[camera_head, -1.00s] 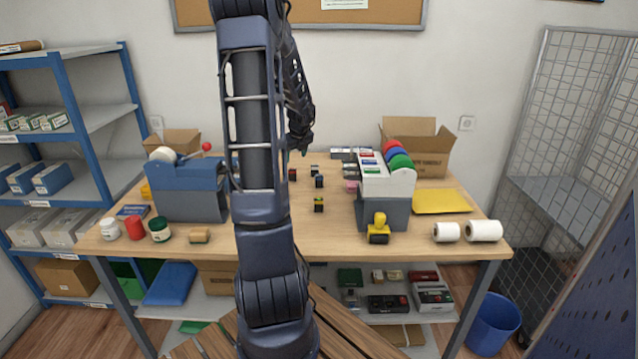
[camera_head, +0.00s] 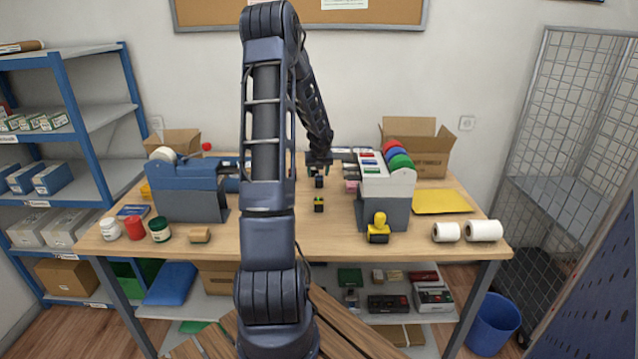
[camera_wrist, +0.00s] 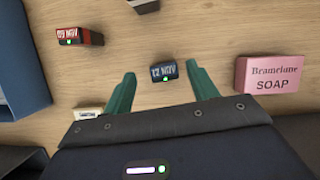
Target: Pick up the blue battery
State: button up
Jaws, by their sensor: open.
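The blue battery (camera_wrist: 164,72) is a small dark blue block with a "12 NOV" label and a green dot. In the wrist view it lies on the wooden table between the two green fingertips of my gripper (camera_wrist: 160,74). The fingers are apart and hold nothing. How far they are above the battery is hard to tell. In the head view my gripper (camera_head: 319,168) hangs over the table, just above the small dark battery (camera_head: 319,183).
A red labelled block (camera_wrist: 79,37) lies to the left and a pink soap box (camera_wrist: 268,73) to the right. A black-and-yellow block (camera_head: 319,205) sits nearer the front. A grey stand (camera_head: 382,213) is on the right and a blue-grey bin (camera_head: 187,205) on the left.

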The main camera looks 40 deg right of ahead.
aim_at(319, 175)
jog(key=x, duration=0.4)
jog(key=shift+s+f, duration=0.2)
jog(key=shift+s, duration=0.15)
jog(key=shift+w+d+f, duration=0.15)
jog(key=shift+f, duration=0.3)
jog(key=c, duration=1.1)
